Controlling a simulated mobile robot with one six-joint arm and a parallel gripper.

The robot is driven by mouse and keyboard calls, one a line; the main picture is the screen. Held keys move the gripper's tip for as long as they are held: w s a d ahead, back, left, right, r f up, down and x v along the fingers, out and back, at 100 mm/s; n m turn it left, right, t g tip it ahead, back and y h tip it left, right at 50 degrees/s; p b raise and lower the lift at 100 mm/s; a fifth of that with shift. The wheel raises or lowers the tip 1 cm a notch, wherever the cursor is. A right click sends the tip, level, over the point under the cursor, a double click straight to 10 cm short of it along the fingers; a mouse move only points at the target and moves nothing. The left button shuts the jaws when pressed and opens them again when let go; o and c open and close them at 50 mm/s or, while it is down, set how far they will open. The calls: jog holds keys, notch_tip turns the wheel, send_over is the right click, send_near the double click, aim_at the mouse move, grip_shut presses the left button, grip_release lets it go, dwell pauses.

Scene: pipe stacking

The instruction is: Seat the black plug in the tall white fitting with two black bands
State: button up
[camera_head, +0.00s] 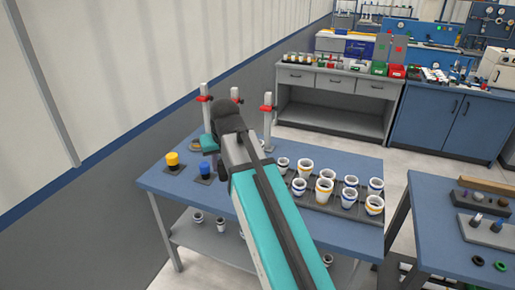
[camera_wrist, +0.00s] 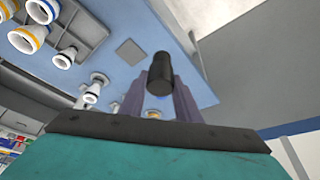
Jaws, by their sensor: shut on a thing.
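In the wrist view the black plug (camera_wrist: 160,72) is held between the fingertips of my gripper (camera_wrist: 161,88), which is shut on it. The plug is a plain dark cylinder and appears above the blue table. In the head view my own arm hides the plug and the fingers. I cannot tell which white fitting has two black bands; one near the left end of the rack (camera_head: 283,163) shows a dark rim.
Several white fittings with yellow or blue bands, such as this yellow-banded one (camera_head: 324,189), stand in a dark rack. A yellow-capped piece (camera_head: 172,159) and a blue-capped piece (camera_head: 204,168) stand at the left. Upright posts with red clamps (camera_head: 268,120) rise at the table's back edge.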

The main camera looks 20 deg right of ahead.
jog(key=shift+a, duration=0.25)
jog(key=shift+f, duration=0.1)
jog(key=s+f, duration=0.5)
jog(key=f, duration=0.1)
jog(key=shift+f, duration=0.25)
jog(key=shift+s, duration=0.1)
